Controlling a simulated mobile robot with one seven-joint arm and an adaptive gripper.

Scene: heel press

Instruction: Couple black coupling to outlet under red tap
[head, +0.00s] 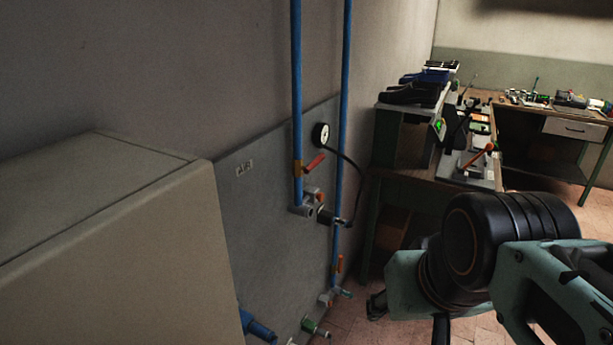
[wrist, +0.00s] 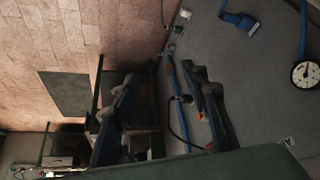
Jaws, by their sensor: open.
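The red tap (head: 315,163) is on the left blue pipe, against the grey wall panel. A pale metal outlet (head: 302,209) is at that pipe's lower end. A dark coupling (head: 327,216) shows just right of the outlet, with a thin black hose (head: 358,178) curving up from it; I cannot tell whether they are joined. My gripper (wrist: 166,80) is open in the wrist view, its two dark fingers apart, with nothing visible held between them. In the head view my arm is at the lower right, apart from the panel; the fingertips are hard to make out there.
A round gauge (head: 321,136) is on the panel. A beige cabinet (head: 110,240) is at left. Cluttered workbenches (head: 420,176) stand behind at right.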

